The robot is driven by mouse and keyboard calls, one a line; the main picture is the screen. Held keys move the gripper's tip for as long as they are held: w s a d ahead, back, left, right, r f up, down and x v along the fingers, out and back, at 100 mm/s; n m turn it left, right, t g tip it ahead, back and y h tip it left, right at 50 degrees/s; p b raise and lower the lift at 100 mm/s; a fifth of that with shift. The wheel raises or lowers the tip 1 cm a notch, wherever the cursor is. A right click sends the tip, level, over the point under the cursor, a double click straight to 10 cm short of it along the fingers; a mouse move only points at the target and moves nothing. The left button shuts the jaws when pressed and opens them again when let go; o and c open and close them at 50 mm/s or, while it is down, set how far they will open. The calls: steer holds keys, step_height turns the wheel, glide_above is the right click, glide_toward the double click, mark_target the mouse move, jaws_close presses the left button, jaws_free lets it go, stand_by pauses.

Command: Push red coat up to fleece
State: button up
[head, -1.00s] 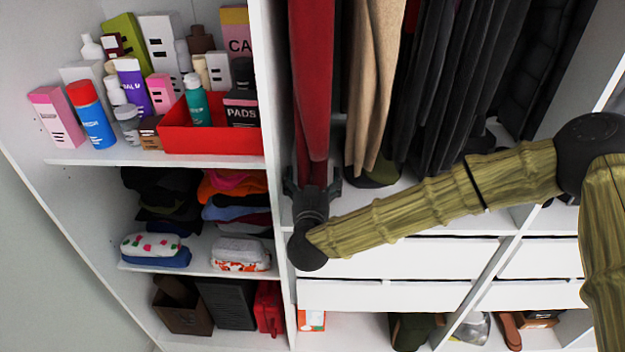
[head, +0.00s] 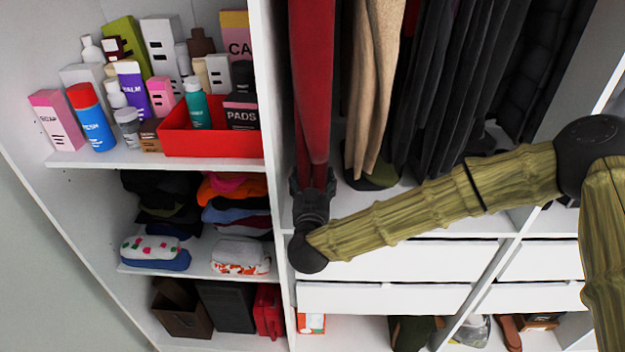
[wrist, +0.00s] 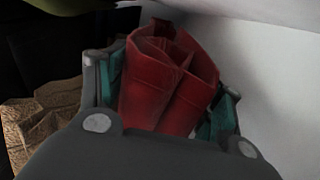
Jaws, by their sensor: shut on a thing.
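The red coat (head: 312,85) hangs at the far left of the hanging section, close to the white divider. My gripper (head: 313,184) is at its lower end and is shut on it. In the wrist view the folded red hem (wrist: 165,85) sits between my gripper's fingers (wrist: 168,100), which have teal pads. A beige garment (head: 373,75), likely the fleece, hangs to the right with a gap between it and the coat. It also shows at the left in the wrist view (wrist: 45,120). The tops of both are out of frame.
Several dark garments (head: 460,80) hang right of the beige one. A white divider (head: 270,110) stands close on the left, with shelves of toiletries and a red bin (head: 210,142) beyond it. White drawers (head: 400,262) lie below the gripper.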

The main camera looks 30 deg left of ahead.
steer(key=shift+w+d+r, duration=0.1)
steer(key=shift+w+d, duration=0.55)
steer(key=shift+d, duration=0.35)
steer(key=o, duration=1.9)
steer(key=shift+s, duration=0.15)
steer(key=v, duration=1.1)
steer(key=shift+s+d, duration=0.2)
steer(key=shift+s, duration=0.15)
